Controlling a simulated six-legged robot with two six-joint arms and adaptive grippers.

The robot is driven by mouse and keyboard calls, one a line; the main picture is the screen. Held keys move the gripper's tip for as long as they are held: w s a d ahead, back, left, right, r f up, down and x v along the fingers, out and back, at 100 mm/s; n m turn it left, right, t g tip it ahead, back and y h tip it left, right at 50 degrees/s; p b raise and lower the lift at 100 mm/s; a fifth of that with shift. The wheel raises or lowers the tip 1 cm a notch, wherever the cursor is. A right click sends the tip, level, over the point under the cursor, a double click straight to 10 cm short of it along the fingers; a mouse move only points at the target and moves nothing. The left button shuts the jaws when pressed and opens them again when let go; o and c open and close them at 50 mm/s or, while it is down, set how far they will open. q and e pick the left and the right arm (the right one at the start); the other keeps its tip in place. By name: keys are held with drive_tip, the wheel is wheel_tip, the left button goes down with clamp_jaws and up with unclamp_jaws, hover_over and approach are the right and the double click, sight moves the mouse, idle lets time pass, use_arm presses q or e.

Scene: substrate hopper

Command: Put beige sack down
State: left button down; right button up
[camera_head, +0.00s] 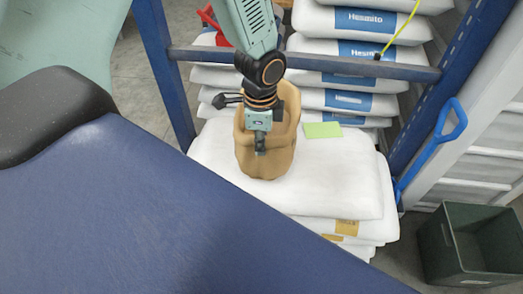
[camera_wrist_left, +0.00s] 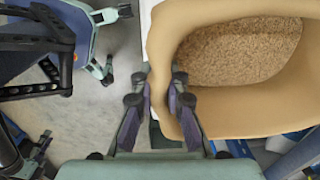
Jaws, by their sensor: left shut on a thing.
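The beige sack (camera_head: 270,165) is upright over the stack of white sacks (camera_head: 345,185) in the head view. Its open top shows brown granules inside in the left wrist view. My left gripper (camera_head: 260,145) comes down from above and is shut on the sack's rim. In the left wrist view, the fingers (camera_wrist_left: 160,95) pinch the beige wall (camera_wrist_left: 245,110) from both sides. The sack's base looks to be at the top white sack, but I cannot tell whether it bears its full weight there. My right gripper is not seen.
A light green card (camera_head: 322,130) lies on the white sacks, right of the beige sack. A blue rack beam (camera_head: 330,64) crosses behind, with more white sacks (camera_head: 350,100) stacked there. A dark green bin (camera_head: 445,250) stands on the floor at lower right.

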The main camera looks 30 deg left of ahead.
use_arm(q)
drive_tip(key=f, duration=0.3)
drive_tip(key=shift+w+b, duration=0.2)
drive_tip(key=shift+b, duration=0.2)
drive_tip(key=shift+s, duration=0.2)
drive_tip(key=c, duration=1.8)
unclamp_jaws()
drive_tip(key=shift+f, duration=0.15)
drive_tip(key=o, duration=0.4)
drive_tip(key=shift+o, duration=0.2)
